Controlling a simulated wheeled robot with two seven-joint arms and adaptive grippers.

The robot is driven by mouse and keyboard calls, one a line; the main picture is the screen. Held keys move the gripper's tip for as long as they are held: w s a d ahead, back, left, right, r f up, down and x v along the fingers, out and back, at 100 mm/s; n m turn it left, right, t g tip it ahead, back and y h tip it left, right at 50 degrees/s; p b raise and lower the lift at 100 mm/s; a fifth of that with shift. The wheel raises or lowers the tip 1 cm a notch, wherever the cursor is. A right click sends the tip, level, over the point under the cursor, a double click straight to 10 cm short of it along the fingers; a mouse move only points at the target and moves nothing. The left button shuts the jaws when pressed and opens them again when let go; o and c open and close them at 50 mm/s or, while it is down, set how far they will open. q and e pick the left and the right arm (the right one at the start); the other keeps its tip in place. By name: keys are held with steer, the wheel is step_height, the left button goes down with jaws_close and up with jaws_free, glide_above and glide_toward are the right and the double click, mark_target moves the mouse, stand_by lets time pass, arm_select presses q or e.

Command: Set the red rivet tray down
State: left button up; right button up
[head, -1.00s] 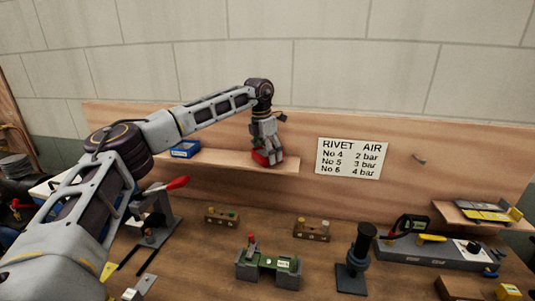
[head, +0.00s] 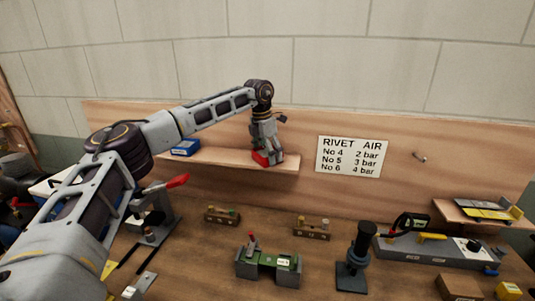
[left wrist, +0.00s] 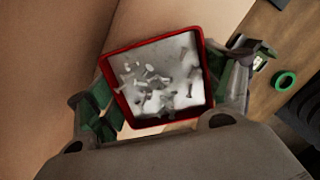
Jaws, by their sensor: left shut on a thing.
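The red rivet tray (head: 262,158) is at the right part of the wooden wall shelf (head: 222,160), under my left gripper (head: 266,148). In the left wrist view the tray (left wrist: 108,70) shows its red rim and a pale inside with several small grey rivets. My left gripper (left wrist: 168,105) is shut on the tray, with a green-padded finger on either side. The tray looks about level at the shelf; I cannot tell whether its base touches the board. My right gripper is not in view.
A blue tray (head: 186,147) stands at the shelf's left part. A rivet air sign (head: 350,157) hangs on the back board to the right. On the bench below stand a green fixture (head: 268,266), a black post tool (head: 357,260) and small wooden blocks (head: 312,229).

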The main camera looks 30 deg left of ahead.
mark_target(263, 152)
arm_select(q)
steer(key=o, duration=1.2)
steer(key=shift+f, duration=0.1)
step_height(263, 152, up, 12)
steer(key=s, duration=0.1)
steer(key=shift+s+a, duration=0.3)
steer(key=shift+a, duration=0.15)
